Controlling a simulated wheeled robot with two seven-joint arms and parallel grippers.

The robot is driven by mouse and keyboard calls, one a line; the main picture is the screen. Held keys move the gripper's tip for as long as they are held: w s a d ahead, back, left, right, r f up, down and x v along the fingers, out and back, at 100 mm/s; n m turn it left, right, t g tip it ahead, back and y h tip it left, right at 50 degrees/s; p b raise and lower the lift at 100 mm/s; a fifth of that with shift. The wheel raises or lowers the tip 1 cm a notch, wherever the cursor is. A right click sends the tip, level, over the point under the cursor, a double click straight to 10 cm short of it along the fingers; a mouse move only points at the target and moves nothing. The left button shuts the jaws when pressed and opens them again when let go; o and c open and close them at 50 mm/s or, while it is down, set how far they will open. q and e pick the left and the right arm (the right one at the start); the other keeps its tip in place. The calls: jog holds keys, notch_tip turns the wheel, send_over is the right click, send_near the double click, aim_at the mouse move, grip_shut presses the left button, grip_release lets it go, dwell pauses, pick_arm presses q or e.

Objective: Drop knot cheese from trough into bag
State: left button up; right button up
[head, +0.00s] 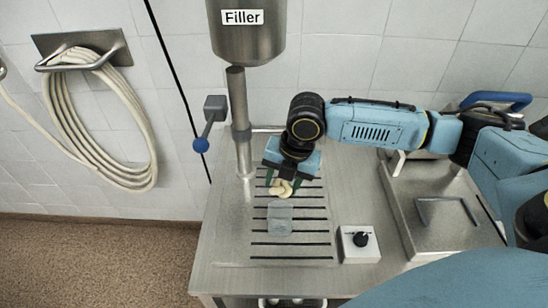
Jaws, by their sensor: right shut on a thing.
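My right gripper (283,183) reaches in from the right and points down over the slotted metal work surface. It is shut on pale cream knot cheese (279,190), whose lumps show between and below the fingers. A small translucent bag (280,218) is on the slotted surface, just below the cheese in the picture. I cannot tell the height of the cheese above it. A shallow metal trough (402,218) with a grey handle-like piece inside is at the right, partly hidden by my right arm. My left gripper is not in view.
A steel filler (248,42) on a post (239,125) stands behind the slotted table (225,240), with a blue-knobbed lever (201,144) at its left. A white control box (358,244) with a black knob sits right of the bag. A coiled hose (85,125) hangs on the wall.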

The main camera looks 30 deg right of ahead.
jog(key=shift+s+f+b, duration=0.1)
jog(key=shift+f+b, duration=0.4)
jog(key=shift+b, duration=0.35)
jog(key=b+x, duration=0.2)
jog(key=b, duration=0.1)
jog(key=b+x, duration=0.1)
jog(key=shift+s+d+f+b, duration=0.25)
jog(key=shift+f+b, duration=0.15)
jog(key=shift+f, duration=0.35)
jog(key=shift+w+f, duration=0.1)
jog(key=shift+f, duration=0.4)
jog(key=o, duration=1.5)
jog(key=shift+r+p, duration=0.15)
jog(key=shift+p, duration=0.15)
